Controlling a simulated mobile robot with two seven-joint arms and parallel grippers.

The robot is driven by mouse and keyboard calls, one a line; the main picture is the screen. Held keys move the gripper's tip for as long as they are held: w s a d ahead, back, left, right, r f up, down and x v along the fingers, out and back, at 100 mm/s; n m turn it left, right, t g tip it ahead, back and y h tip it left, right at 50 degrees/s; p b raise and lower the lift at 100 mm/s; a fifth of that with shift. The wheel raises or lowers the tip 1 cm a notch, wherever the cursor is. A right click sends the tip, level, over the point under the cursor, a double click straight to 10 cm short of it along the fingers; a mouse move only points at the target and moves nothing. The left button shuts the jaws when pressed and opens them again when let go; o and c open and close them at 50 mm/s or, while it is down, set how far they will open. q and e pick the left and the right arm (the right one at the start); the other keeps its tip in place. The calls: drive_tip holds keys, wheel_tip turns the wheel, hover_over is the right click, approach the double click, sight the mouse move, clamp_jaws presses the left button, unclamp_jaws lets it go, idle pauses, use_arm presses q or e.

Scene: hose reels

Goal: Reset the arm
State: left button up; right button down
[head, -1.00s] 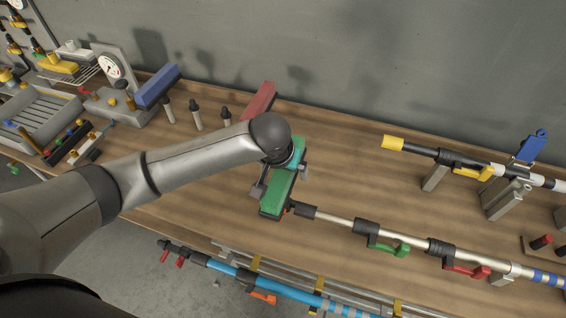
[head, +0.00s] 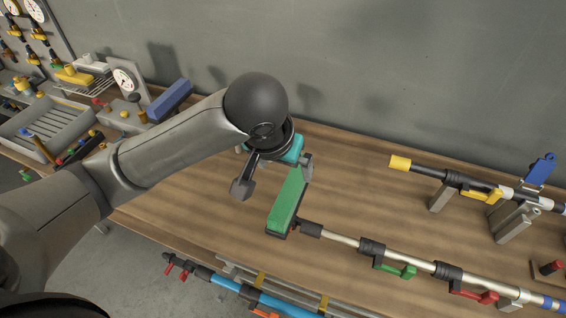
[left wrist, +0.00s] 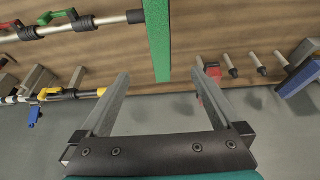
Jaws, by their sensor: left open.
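My left gripper (head: 274,178) is open and empty above the bench, its two fingers spread apart. In the left wrist view its fingers (left wrist: 161,80) also show wide apart with nothing between their tips. A long green block (head: 287,207) lies below and just beyond the gripper, at the end of a silver pole (head: 341,238). The green block also shows in the left wrist view (left wrist: 158,40), ahead of the fingers and apart from them. My arm comes in from the left and hides part of the bench. My right gripper is in neither view.
The wooden bench (head: 230,225) runs along a grey wall. A blue block (head: 170,100) and gauge stand are at left. A yellow-tipped pole (head: 400,163) rests on grey stands at right. A blue pole (head: 270,297) lies at the front. Bare bench shows right of the gripper.

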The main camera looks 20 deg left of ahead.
use_arm(q)
drive_tip(key=shift+r, duration=0.1)
idle(0.5)
drive_tip(key=s+d+f+m+h, duration=0.2)
drive_tip(key=s+d+f, duration=0.2)
drive_tip(key=s+a+f+g+y, duration=0.1)
drive_tip(key=s+a+f, duration=0.35)
drive_tip(key=s, duration=0.25)
drive_tip(key=s+a+f+y, duration=0.1)
drive_tip(key=s+a+f, duration=0.2)
drive_tip(key=s+f, duration=0.25)
wheel_tip(320, 180, down, 33)
drive_tip(key=s+g+b, duration=0.1)
drive_tip(key=s+b, duration=0.1)
drive_tip(key=b, duration=1)
drive_tip(key=s+f+b, duration=0.3)
drive_tip(key=s+f, duration=0.2)
drive_tip(key=f, duration=0.3)
drive_tip(key=s+a+f+g+b, duration=0.1)
drive_tip(key=s+f+b, duration=0.3)
drive_tip(key=f, duration=0.5)
drive_tip(key=s+a+f+b, duration=0.1)
drive_tip(key=s+f+b, duration=0.3)
drive_tip(key=s+f, duration=0.3)
drive_tip(key=shift+a+f, duration=0.25)
drive_tip(key=shift+f, duration=0.5)
